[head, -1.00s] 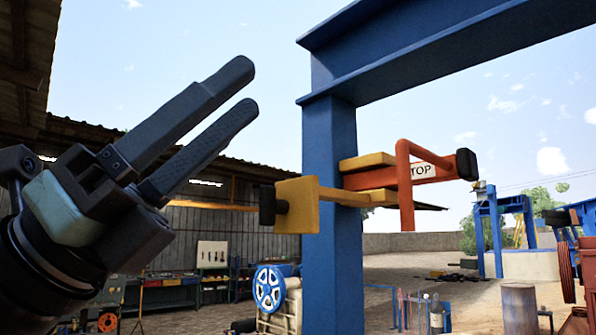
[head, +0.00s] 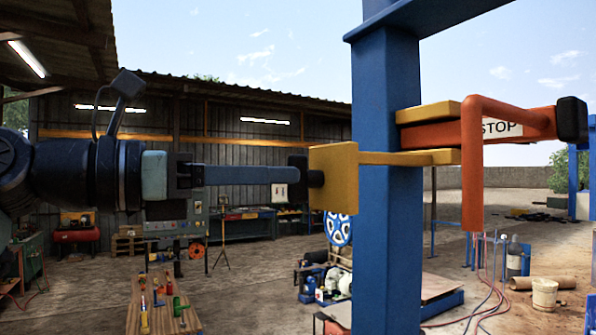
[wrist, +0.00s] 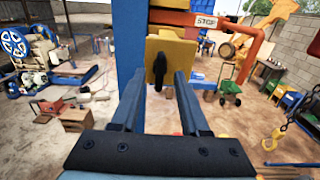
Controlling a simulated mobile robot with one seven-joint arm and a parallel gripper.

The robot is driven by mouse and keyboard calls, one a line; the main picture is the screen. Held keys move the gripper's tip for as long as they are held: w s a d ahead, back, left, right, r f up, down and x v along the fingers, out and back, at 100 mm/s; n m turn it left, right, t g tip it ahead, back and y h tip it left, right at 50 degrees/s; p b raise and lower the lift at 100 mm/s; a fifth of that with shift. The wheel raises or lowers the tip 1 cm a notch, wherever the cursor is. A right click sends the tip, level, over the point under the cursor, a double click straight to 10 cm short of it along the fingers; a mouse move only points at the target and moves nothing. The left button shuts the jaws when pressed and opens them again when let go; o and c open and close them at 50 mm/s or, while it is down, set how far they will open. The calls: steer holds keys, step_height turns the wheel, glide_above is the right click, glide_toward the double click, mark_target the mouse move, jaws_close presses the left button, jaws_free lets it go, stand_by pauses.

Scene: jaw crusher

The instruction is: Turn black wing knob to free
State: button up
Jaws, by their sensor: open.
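The black wing knob (wrist: 160,70) sits on the front of a yellow plate (wrist: 171,50) and looks upright in the wrist view. In the head view the knob (head: 314,179) shows as a dark stub on the left face of the yellow plate (head: 341,178). My gripper (wrist: 158,82) is open, with one finger on each side of the knob in the picture. In the head view my gripper (head: 297,175) points right, level with the knob, its tips at or very near it. Whether the fingers touch it I cannot tell.
The plate is on a yellow bar by a blue post (head: 386,230). An orange bent bar (head: 474,165) with a STOP sign (head: 501,128) is right of the post. A wooden bench (head: 162,306) stands low at left. The air around my arm looks clear.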

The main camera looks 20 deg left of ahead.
mark_target(304, 179)
steer(key=shift+x, duration=2.15)
steer(key=shift+c, duration=0.3)
jaws_close()
